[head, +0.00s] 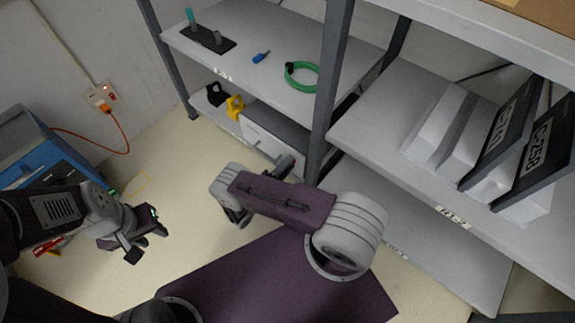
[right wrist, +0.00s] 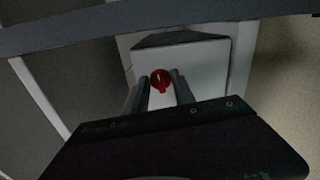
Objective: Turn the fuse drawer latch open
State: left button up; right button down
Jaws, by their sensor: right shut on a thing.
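The fuse drawer latch shows in the right wrist view as a round red knob (right wrist: 160,78) with a small tab pointing down, on the pale face of a white box (right wrist: 205,58). My right gripper (right wrist: 161,88) has one finger on each side of the knob and is shut on it. In the head view the white box (head: 256,132) stands on the low shelf, with my right gripper (head: 274,156) at its front; the knob is hidden there. My left gripper (head: 147,243) is empty above the floor at left, its fingers apart.
The shelf edge (right wrist: 120,30) crosses just above the knob in the right wrist view. A dark post (head: 331,95) rises right of the box. A yellow padlock-like item (head: 235,107) sits left of it. A blue case (head: 40,150) stands at left, beside open floor.

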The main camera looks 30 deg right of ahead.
jog(key=c, duration=1.1)
grip_release()
jog(key=p+v, duration=0.1)
jog(key=v, duration=0.8)
jog(key=shift+p, duration=0.35)
